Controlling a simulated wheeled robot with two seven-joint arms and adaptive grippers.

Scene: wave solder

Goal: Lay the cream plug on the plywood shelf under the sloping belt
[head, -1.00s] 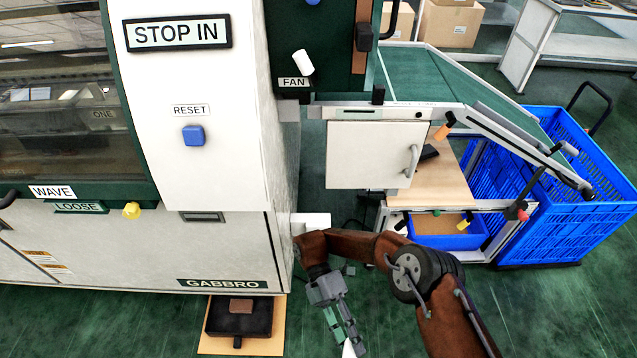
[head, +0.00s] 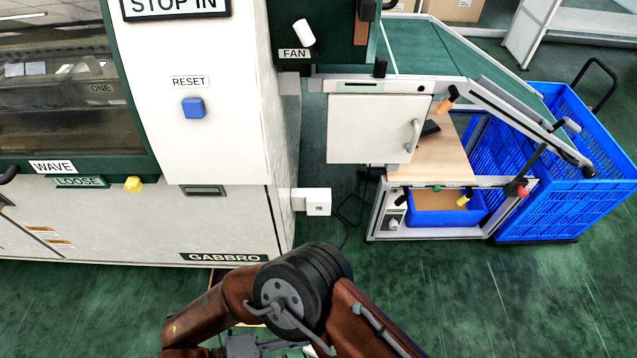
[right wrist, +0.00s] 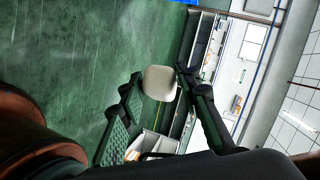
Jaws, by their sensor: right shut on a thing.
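The cream plug (right wrist: 160,83) sits between the fingertips of my right gripper (right wrist: 161,90) in the right wrist view. That gripper is shut on it, above green floor. In the head view my right arm reaches in at the bottom, and its gripper is mostly cut off by the lower edge. The plywood shelf (head: 446,163) is right of centre in the head view, below the sloping green belt (head: 449,66), well away from my arm. A small dark object (head: 430,128) lies near its back left. My left gripper is not in view.
A white door panel (head: 370,130) with a handle stands left of the shelf and hides part of it. A blue tray (head: 447,215) sits beneath, with coloured handles at the frame's front. A blue crate (head: 575,190) stands right. Green floor in front is clear.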

